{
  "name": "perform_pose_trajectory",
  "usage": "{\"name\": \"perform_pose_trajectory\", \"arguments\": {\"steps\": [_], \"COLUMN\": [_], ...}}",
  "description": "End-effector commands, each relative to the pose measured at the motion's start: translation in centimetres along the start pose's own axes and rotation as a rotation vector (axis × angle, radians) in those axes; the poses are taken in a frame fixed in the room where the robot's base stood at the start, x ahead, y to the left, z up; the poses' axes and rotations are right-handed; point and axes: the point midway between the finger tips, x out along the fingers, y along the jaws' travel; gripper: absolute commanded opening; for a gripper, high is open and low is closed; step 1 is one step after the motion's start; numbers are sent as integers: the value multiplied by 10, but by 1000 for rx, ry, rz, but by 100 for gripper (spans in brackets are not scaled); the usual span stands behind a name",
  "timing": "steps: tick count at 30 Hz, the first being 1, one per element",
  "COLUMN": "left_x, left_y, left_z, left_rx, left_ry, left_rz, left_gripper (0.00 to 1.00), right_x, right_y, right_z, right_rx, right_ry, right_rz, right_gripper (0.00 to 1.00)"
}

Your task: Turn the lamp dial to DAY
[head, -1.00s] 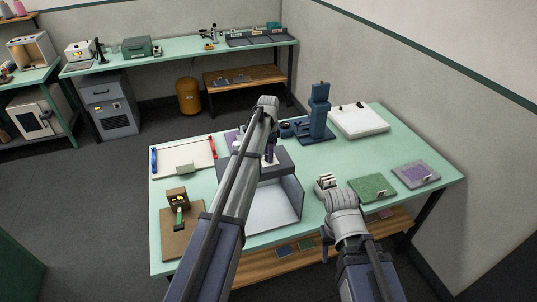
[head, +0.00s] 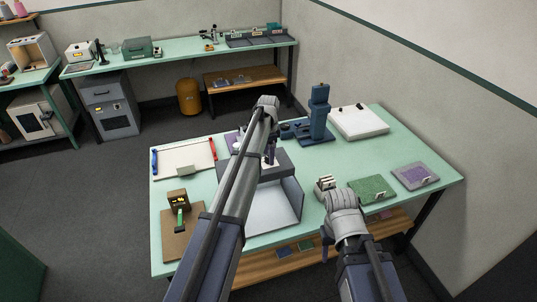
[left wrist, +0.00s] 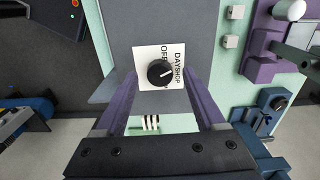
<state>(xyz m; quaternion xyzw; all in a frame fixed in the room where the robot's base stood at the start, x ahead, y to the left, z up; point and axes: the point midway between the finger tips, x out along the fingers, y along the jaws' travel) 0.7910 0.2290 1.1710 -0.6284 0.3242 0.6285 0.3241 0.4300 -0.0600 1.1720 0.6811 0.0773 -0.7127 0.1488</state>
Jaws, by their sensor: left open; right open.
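The lamp dial (left wrist: 160,73) is a round black knob with a white pointer line on a white label plate (left wrist: 142,54). The plate reads OFF, DAY and SHOP, turned sideways. The pointer slants toward the DAY and SHOP lettering; I cannot tell exactly which mark it meets. My left gripper (left wrist: 159,79) is open, its purple fingers on either side of the dial; contact cannot be told. In the head view it (head: 269,157) is over the grey viewing booth (head: 291,191), and my arm hides the dial. My right gripper (head: 326,243) is open, near the table's front edge, mostly hidden by its wrist.
A blue press (head: 319,115) and a white box (head: 358,122) stand behind on the green table (head: 395,146). Green (head: 372,189) and purple (head: 415,176) tufted samples lie at right. A board with a small brown device (head: 178,198) is at left.

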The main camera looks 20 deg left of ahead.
Motion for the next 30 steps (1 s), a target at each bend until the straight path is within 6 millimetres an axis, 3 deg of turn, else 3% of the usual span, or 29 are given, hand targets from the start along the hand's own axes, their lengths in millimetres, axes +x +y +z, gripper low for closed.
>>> {"name": "perform_pose_trajectory", "arguments": {"steps": [9,15,30], "left_x": [-46,-66,-66], "left_y": [0,0,0], "left_z": [0,0,0], "left_rx": [0,0,0], "left_ry": [0,0,0], "left_rz": [0,0,0], "left_gripper": [72,72,72], "right_x": [-46,-65,-66], "right_y": [4,5,5], "right_z": [3,4,4], "right_rx": [15,30,34], "right_ry": [-2,-2,-2], "right_rz": [-2,-3,-4], "right_gripper": [50,50,50]}}
